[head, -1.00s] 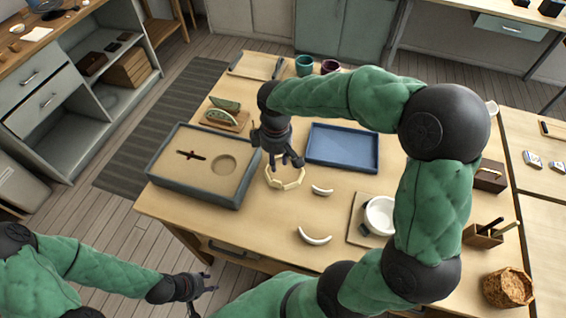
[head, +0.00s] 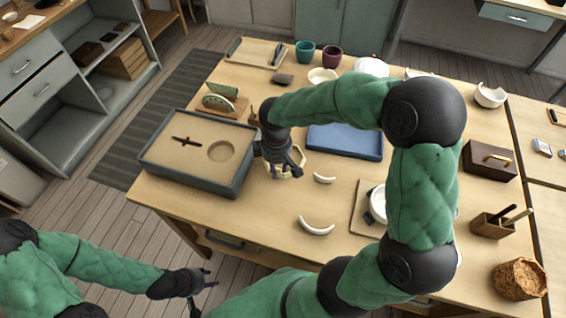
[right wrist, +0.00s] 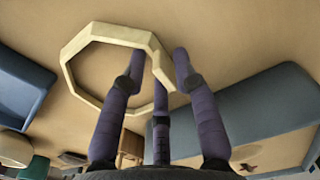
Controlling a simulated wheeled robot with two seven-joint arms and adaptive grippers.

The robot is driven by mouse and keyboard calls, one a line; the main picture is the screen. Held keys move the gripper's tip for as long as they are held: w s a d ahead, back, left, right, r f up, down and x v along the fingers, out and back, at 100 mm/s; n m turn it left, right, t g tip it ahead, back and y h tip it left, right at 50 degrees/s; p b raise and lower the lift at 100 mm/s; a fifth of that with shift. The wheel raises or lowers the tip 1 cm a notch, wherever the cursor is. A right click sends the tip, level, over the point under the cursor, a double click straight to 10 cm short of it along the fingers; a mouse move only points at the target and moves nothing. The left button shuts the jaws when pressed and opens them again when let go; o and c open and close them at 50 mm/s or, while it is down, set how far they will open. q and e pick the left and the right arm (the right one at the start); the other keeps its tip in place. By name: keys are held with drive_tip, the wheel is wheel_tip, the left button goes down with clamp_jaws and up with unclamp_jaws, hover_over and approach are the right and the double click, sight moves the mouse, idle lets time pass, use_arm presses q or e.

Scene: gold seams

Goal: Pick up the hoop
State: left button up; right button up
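The hoop (head: 284,177) is a pale, many-sided wooden ring lying on the table to the right of the sand tray. My right gripper (head: 286,170) is right over it and hides part of it in the head view. In the right wrist view the hoop (right wrist: 110,34) shows larger. Its near rim passes between the spread fingers of my right gripper (right wrist: 160,58), one finger inside the ring and one outside. A gap shows beside the rim, so the gripper looks open. My left gripper (head: 203,287) is open and empty, off the table's front left side.
The grey-walled sand tray (head: 190,193) stands close on the left, the blue tray (head: 345,143) behind on the right. Two white curved pieces, a small one (head: 324,178) and a larger one (head: 316,226), lie nearby.

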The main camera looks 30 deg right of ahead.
clamp_jaws()
drive_tip(key=shift+r, duration=0.1)
